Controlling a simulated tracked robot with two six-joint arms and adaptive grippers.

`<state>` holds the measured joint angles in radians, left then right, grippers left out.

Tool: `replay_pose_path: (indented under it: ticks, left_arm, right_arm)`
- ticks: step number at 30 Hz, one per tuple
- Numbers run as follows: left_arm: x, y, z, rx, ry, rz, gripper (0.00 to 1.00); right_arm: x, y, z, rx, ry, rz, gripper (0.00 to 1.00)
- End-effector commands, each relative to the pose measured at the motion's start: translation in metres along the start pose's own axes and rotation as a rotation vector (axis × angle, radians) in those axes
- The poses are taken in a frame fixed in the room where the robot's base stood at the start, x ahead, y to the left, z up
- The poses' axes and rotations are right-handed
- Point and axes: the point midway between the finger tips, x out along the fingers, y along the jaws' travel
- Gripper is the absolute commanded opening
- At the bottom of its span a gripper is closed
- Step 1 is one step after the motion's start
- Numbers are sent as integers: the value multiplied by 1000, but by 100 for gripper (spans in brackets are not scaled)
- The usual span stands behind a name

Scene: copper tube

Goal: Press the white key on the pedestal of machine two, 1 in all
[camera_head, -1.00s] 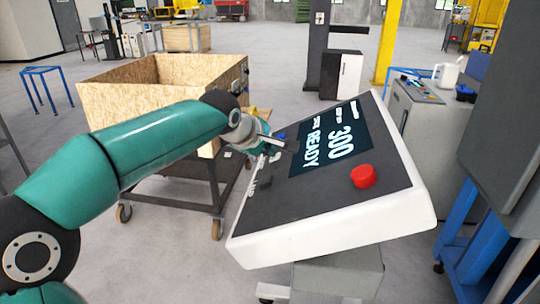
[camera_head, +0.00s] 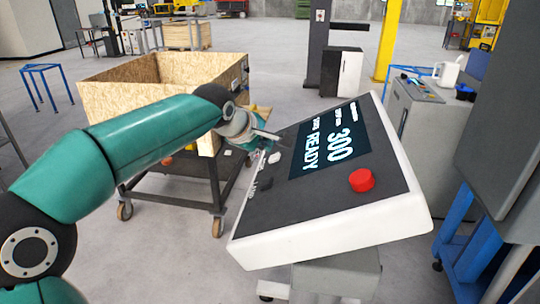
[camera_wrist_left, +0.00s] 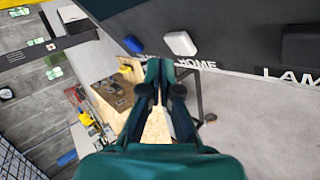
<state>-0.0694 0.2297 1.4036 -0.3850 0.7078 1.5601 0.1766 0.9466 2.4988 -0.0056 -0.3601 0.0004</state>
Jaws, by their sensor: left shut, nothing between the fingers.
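The white key (camera_head: 274,157) is on the left part of the dark sloping panel of the pedestal (camera_head: 310,185). It also shows in the left wrist view (camera_wrist_left: 180,43), just beyond and slightly right of my fingertips. My left gripper (camera_head: 280,139) is shut and empty, close to the panel's left edge. Its fingers (camera_wrist_left: 160,64) point toward the keys in the wrist view, with the tips apart from the white key in that picture. Whether the key is pressed in cannot be told. My right gripper is not in view.
A blue key (camera_wrist_left: 133,44) and a black key (camera_wrist_left: 301,46) flank the white one. The panel has a red button (camera_head: 361,180) and a screen (camera_head: 330,142) reading "300" and "READY". A wooden crate (camera_head: 130,100) on a cart stands behind my left arm.

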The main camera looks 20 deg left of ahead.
Motion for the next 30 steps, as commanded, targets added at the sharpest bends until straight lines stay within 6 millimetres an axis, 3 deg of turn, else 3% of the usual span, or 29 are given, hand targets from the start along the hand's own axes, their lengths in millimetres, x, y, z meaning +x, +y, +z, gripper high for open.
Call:
replay_pose_path:
  ticks: [13, 30]
  left_arm:
    - [-32, 24, -22, -2, 1, 1, 0]
    - [-32, 24, -24, 0, 0, 1, 0]
  right_arm:
    - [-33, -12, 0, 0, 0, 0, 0]
    - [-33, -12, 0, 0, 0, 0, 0]
